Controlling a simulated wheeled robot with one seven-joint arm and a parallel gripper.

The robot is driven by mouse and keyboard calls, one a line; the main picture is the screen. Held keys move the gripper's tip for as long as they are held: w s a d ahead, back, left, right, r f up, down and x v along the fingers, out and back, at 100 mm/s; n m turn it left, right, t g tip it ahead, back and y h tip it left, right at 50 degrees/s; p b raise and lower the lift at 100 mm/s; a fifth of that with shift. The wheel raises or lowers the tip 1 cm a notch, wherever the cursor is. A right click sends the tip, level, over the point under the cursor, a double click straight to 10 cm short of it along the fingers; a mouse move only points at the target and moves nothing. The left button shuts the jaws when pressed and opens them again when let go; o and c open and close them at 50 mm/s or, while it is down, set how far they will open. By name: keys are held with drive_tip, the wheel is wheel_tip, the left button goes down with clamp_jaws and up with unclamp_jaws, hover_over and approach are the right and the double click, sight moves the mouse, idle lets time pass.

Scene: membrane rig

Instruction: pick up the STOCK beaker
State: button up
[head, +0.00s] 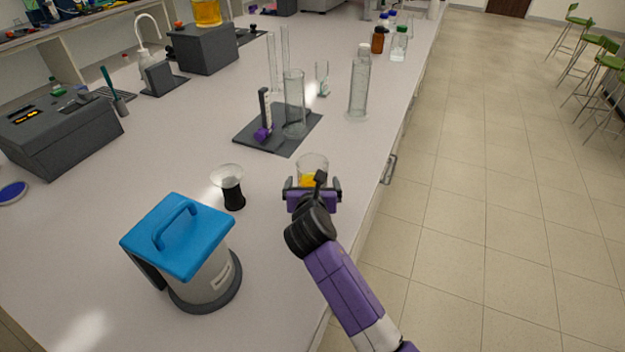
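A clear glass beaker with yellow liquid (312,168) is near the right edge of the bench, just beyond my gripper. No STOCK label can be read on it. My gripper (312,186) reaches in from the lower right, with its dark fingers spread wider than the beaker, one to each side. The purple gripper body hides the beaker's lower part, so I cannot tell whether it rests on the bench or whether the fingers touch it. Another vessel with orange liquid (207,12) stands on a dark grey box at the back left.
A blue-lidded jug (215,275) and a black-based funnel-like glass (232,190) stand left of my gripper. Bare bench lies between. The bench edge is close on the right.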

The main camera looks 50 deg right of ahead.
drive_tip(key=shift+x, duration=0.9)
drive_tip(key=c, duration=1.8)
drive_tip(key=shift+c, duration=0.3)
drive_tip(key=shift+r, duration=0.2)
